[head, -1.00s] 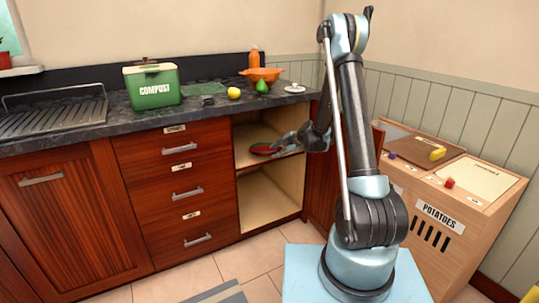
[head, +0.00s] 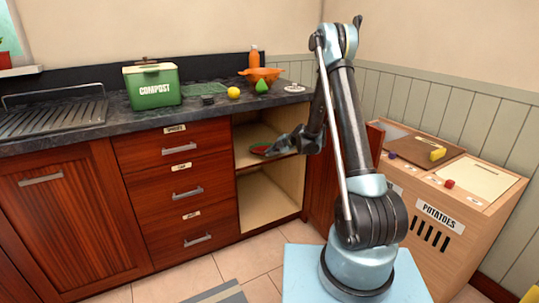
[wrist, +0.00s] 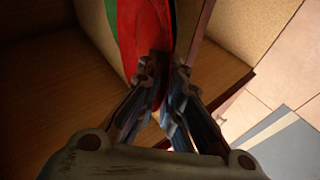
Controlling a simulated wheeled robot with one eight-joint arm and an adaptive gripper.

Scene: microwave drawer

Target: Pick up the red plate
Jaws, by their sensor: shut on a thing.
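The red plate (head: 260,149) is inside the open cabinet on its upper shelf, small in the head view. In the head view my gripper (head: 284,144) reaches into the cabinet from the right, at the plate. The fingers cover part of the plate's edge.
The cabinet's shelf (head: 250,162) lies close under the plate, with side walls around it. The counter (head: 60,130) above holds a green compost bin (head: 152,88), an orange colander (head: 263,75) and fruit. A wooden potato bin (head: 450,215) stands at the right.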

